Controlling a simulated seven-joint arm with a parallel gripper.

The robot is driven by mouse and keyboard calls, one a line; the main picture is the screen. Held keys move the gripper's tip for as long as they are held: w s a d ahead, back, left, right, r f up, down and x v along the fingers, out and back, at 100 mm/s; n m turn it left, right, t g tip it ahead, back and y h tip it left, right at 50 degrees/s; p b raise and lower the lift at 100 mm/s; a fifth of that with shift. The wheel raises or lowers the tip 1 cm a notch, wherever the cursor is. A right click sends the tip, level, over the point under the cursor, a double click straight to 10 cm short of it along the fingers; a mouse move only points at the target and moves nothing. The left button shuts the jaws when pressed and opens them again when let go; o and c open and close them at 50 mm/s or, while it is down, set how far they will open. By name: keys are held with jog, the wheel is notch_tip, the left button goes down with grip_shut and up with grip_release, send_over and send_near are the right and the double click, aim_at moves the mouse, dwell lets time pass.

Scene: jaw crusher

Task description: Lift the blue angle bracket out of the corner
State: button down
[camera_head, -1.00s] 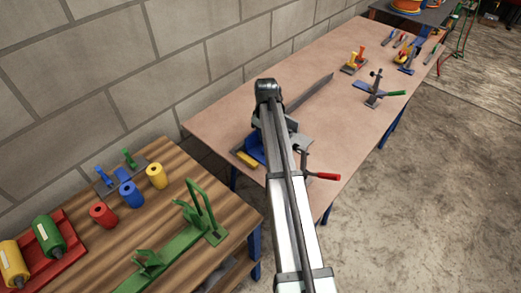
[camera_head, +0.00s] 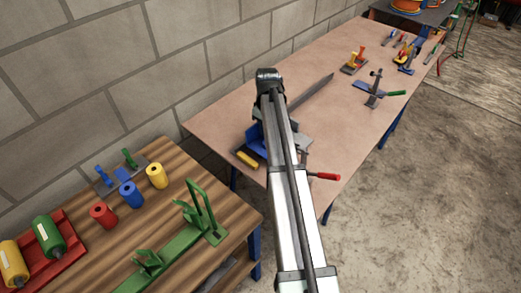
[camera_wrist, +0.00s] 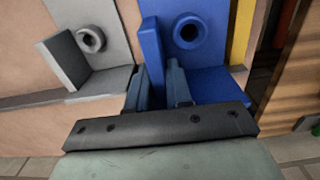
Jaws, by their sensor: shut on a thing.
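The blue angle bracket (camera_wrist: 195,38) has a plate with a round hole and an upright flange (camera_wrist: 151,52). My gripper (camera_wrist: 159,80) is shut on that flange, one dark finger on each side of it, in the wrist view. In the head view the blue bracket (camera_head: 257,141) is partly hidden behind my arm, on the near left part of the long table, and my fingers are hidden there. I cannot tell whether the bracket touches the surface below.
A grey bracket with a round boss (camera_wrist: 91,39) stands left of the blue one. A yellow bar (camera_wrist: 243,32) lies close on its right. A clamp with a red handle (camera_head: 324,176) is at the table's front edge. The long table (camera_head: 325,115) has bare room beyond.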

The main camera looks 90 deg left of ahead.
jog(key=shift+r, duration=3.3)
